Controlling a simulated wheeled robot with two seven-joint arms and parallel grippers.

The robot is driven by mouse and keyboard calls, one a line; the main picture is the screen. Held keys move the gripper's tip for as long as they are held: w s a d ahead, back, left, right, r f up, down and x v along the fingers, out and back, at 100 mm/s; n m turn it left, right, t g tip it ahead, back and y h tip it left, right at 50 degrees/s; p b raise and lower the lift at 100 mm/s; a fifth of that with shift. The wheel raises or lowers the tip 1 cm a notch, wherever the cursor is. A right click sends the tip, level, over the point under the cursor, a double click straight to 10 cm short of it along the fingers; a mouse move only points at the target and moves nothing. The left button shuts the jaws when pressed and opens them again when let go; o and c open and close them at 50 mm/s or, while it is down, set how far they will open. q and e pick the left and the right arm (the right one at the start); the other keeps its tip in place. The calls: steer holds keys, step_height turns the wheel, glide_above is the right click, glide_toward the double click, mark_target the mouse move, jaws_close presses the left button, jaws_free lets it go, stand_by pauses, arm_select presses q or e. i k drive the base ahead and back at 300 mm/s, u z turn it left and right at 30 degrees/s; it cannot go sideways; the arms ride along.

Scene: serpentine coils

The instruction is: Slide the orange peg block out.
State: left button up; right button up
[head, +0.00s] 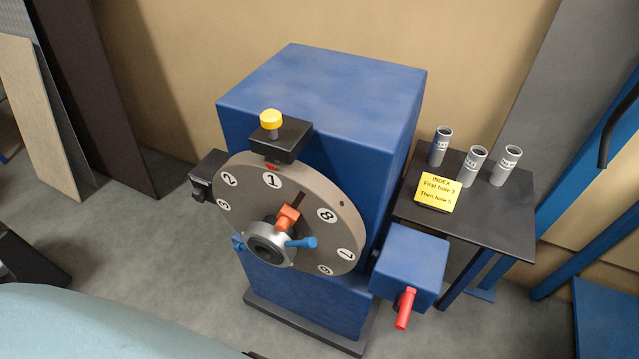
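The orange peg block (288,217) sits on the front face of the grey numbered disc (230,176), just above the round metal hub (268,245). A dark slot runs up and right from the block across the disc face. The disc is mounted on the front of a large blue cabinet (325,90). Neither of my grippers is in view.
A blue handle (301,242) sticks out beside the hub. A yellow knob (271,119) tops a black bracket above the disc. A blue box (411,262) with a red handle (405,308) is at right. A black side table (500,225) holds grey cylinders and a yellow note (438,193).

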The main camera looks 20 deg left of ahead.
mark_target(286, 217)
steer(key=z, duration=0.15)
steer(key=k, duration=0.3)
steer(key=u, duration=1.05)
steer(key=i, duration=0.7)
steer(key=u, duration=0.1)
